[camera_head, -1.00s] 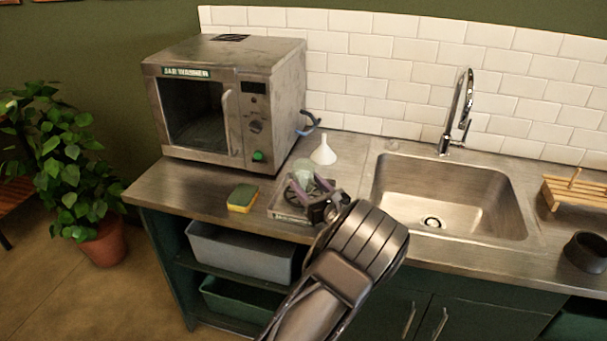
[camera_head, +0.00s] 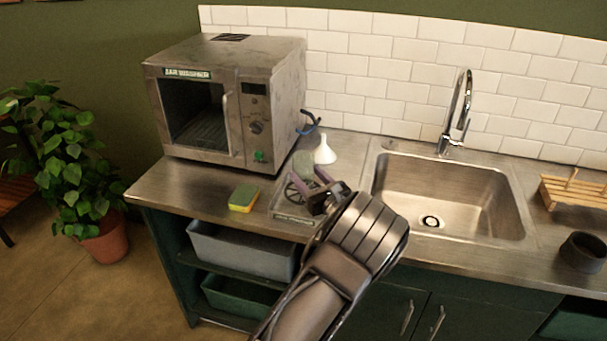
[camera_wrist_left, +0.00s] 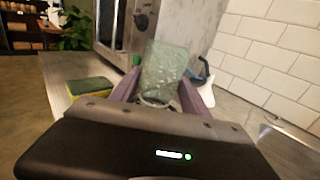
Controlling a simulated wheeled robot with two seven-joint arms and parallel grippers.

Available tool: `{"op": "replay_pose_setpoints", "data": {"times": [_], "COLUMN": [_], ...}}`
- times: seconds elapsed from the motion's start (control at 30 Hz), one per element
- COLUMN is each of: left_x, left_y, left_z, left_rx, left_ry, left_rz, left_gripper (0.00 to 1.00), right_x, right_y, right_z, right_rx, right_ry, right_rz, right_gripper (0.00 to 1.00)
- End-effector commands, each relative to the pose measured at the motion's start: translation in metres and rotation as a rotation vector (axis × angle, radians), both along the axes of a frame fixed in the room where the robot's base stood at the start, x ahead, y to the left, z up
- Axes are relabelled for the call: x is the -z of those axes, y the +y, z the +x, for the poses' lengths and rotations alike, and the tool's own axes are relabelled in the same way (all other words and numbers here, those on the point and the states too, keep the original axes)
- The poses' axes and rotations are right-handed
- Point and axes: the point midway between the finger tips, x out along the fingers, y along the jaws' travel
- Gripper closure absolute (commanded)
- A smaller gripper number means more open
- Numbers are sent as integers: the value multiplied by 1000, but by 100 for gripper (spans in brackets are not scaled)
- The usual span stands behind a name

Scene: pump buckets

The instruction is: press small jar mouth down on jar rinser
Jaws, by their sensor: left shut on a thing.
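The small jar (camera_wrist_left: 166,72) is greenish, clear glass; in the left wrist view it stands up between the two purple fingers. In the head view the jar (camera_head: 303,160) shows above the rinser. My left gripper (camera_head: 311,181) is shut on it. The jar rinser (camera_head: 292,216) is a square tray with a dark round spoked grate, set in the counter left of the sink. The jar is held above its back part, apart from the grate as far as I can see. My right gripper is not in view.
A white funnel (camera_head: 324,151) stands just behind the jar. A yellow and green sponge (camera_head: 243,198) lies left of the rinser. The jar washer (camera_head: 225,100) stands behind left. The sink (camera_head: 450,195) with its tap (camera_head: 459,110) is to the right.

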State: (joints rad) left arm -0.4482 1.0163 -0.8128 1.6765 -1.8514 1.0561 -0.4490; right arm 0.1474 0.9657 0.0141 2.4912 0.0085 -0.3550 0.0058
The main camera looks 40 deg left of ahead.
Motion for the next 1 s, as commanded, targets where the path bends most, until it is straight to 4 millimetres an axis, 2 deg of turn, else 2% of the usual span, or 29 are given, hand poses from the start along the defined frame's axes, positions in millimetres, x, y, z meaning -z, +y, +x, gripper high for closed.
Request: {"op": "replay_pose_setpoints", "data": {"times": [0.47, 1.0], "left_x": [-4, -57], "left_y": [0, 0], "left_z": [0, 0], "left_rx": [0, -1], "left_ry": [-2, -2], "left_rz": [1, 1], "left_gripper": [100, 100], "right_x": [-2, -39], "right_y": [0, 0], "right_z": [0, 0], "right_rx": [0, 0], "right_ry": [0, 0], "right_rz": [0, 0], "right_gripper": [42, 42]}}
